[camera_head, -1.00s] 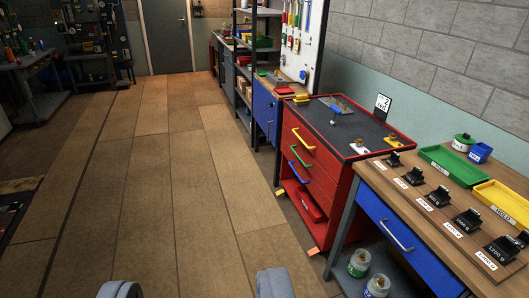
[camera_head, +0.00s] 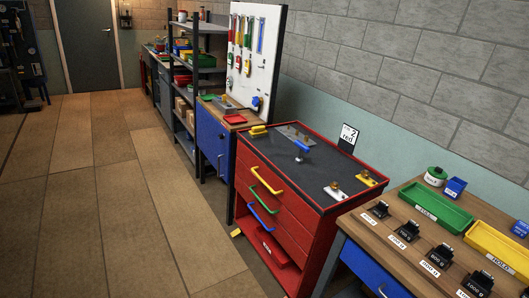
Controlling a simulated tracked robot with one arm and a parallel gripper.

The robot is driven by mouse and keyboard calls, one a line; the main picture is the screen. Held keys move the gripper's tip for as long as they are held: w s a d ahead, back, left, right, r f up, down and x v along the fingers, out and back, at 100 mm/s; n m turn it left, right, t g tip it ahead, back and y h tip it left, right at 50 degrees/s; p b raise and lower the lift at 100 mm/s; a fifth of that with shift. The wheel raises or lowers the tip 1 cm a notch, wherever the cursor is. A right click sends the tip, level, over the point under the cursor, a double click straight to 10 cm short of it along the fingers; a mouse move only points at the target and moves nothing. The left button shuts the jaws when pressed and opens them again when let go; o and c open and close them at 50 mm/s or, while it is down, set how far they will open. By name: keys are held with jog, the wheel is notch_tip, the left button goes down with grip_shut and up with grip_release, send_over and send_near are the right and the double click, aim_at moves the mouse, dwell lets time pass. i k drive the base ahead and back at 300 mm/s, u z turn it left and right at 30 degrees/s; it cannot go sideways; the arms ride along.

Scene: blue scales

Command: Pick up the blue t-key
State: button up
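A small blue object that looks like the t-key (camera_head: 302,147) stands up from the dark top of the red drawer cabinet (camera_head: 285,226), near the middle of that top. Its lower end is too small to make out, so I cannot tell whether it sits in something. My gripper does not show in this view, so its opening and its distance to the key cannot be seen. Nothing is seen touching the key.
A wooden bench (camera_head: 409,219) with black weights and trays stands at right. Floor (camera_head: 110,220) to the left is clear.

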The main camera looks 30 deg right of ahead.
aim_at(299, 160)
jog(key=i, duration=1.25)
jog(key=z, duration=0.5)
jog(key=i, duration=1.25)
jog(key=z, duration=1.15)
jog(key=i, duration=0.95)
jog(key=z, duration=0.5)
